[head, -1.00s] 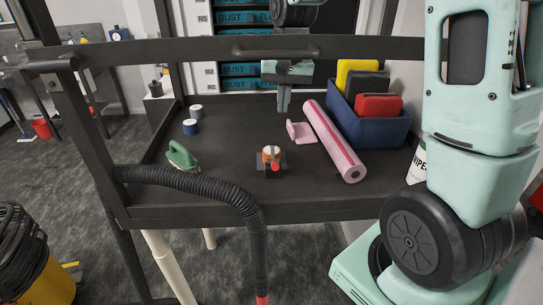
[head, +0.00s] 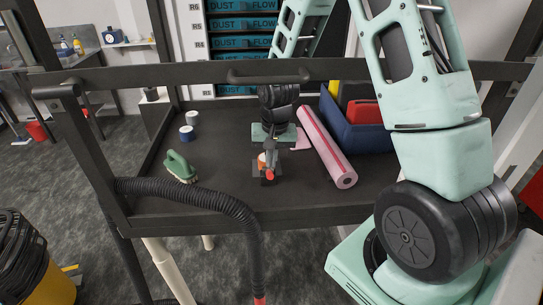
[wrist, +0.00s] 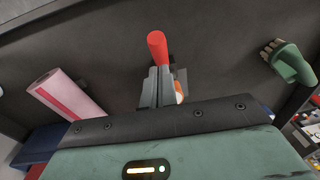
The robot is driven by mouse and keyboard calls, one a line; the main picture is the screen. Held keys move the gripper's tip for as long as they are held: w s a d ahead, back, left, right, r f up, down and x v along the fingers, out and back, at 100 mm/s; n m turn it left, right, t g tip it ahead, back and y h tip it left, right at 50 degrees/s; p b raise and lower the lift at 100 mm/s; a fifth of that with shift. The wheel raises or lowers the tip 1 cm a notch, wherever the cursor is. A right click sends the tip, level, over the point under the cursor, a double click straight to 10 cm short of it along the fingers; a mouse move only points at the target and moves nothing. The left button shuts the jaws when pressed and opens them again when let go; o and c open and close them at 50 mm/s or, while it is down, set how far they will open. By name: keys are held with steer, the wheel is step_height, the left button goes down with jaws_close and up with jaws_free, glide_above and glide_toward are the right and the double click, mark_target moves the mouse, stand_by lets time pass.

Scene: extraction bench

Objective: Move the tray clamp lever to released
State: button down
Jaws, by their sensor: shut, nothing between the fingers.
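The tray clamp (head: 257,170) is a small dark block with an orange-and-white part, near the front middle of the black bench tray. Its lever has a red grip (head: 270,175) pointing toward the front edge; the red grip also shows in the wrist view (wrist: 157,47). My gripper (head: 269,158) is low over the clamp, its fingers shut and empty, right at the lever. In the wrist view my fingertips (wrist: 156,76) overlap the lower end of the red grip. I cannot tell whether they touch it. The gripper hides part of the clamp.
A pink roll (head: 326,148) lies to the right, with a blue bin (head: 362,137) beyond it. A green brush (head: 180,167) and two small rolls (head: 187,133) are to the left. A black rail (head: 180,69) and a ribbed hose (head: 185,194) cross the front area.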

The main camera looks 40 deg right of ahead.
mark_target(272, 172)
steer(key=shift+s+a+f+b, duration=0.2)
steer(key=shift+s+f+b, duration=0.05)
steer(key=shift+f+b, duration=0.25)
steer(key=shift+s+a+f+b, duration=0.2)
steer(key=shift+f+b, duration=0.15)
steer(key=shift+b, duration=0.15)
steer(key=shift+s+a+f, duration=0.2)
steer(key=shift+s, duration=0.25)
steer(key=r+p, duration=0.1)
steer(key=w+d+r+p, duration=0.1)
steer(key=r, duration=0.1)
steer(key=r+p, duration=0.1)
steer(key=r, duration=0.1)
steer(key=shift+w+d+p, duration=0.35)
steer(key=shift+d+p, duration=0.05)
step_height(272, 172, up, 9)
steer(key=s+b, duration=0.2)
steer(key=b, duration=0.2)
steer(key=shift+a+r, duration=0.15)
steer(key=shift+a, duration=0.05)
